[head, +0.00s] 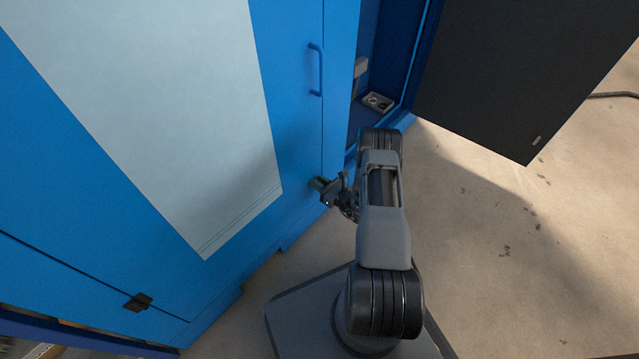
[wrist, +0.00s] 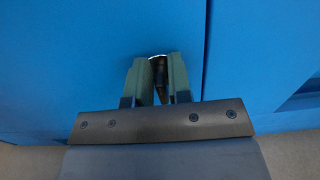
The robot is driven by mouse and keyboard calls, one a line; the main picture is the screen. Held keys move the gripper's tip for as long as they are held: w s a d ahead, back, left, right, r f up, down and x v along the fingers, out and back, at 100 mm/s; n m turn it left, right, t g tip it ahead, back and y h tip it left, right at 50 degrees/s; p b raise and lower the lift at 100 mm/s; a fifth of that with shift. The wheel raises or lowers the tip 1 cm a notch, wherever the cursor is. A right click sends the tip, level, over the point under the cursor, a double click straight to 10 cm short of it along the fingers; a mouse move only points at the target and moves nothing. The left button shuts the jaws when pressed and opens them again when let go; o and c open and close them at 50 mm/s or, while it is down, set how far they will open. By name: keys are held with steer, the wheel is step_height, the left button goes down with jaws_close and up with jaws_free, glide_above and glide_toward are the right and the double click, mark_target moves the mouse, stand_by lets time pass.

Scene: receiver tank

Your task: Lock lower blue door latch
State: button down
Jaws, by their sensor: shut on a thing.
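The large blue door (head: 295,130) with a pale panel fills the left of the head view and looks closed. My gripper (head: 325,187) is at the lower right part of this door, near its edge seam. In the wrist view my gripper (wrist: 158,78) has its two greenish fingers close together, shut on the lower latch (wrist: 159,72), a small dark piece with a shiny top edge. The fingers hide most of the latch, so I cannot tell how it is turned.
A blue bar handle (head: 316,70) is higher on the door. A black fitting (head: 138,302) sits at the cabinet's lower left. To the right, an open dark door (head: 520,70) stands beside an open compartment (head: 375,60). Floor at the right is mostly clear.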

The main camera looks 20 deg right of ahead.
steer(key=m, duration=0.4)
steer(key=shift+w+d+f, duration=0.1)
steer(key=shift+d, duration=0.1)
steer(key=m, duration=0.4)
steer(key=shift+d+f+m+b, duration=0.15)
steer(key=shift+d+m+b, duration=0.05)
steer(key=shift+m+b, duration=0.2)
steer(key=shift+w+d+f+m, duration=0.1)
steer(key=shift+f+m, duration=0.1)
steer(key=shift+m, duration=1.95)
steer(key=shift+d+f+m, duration=0.1)
steer(key=shift+f+m, duration=0.1)
steer(key=shift+m, duration=1.95)
steer(key=c, duration=1.2)
jaws_free()
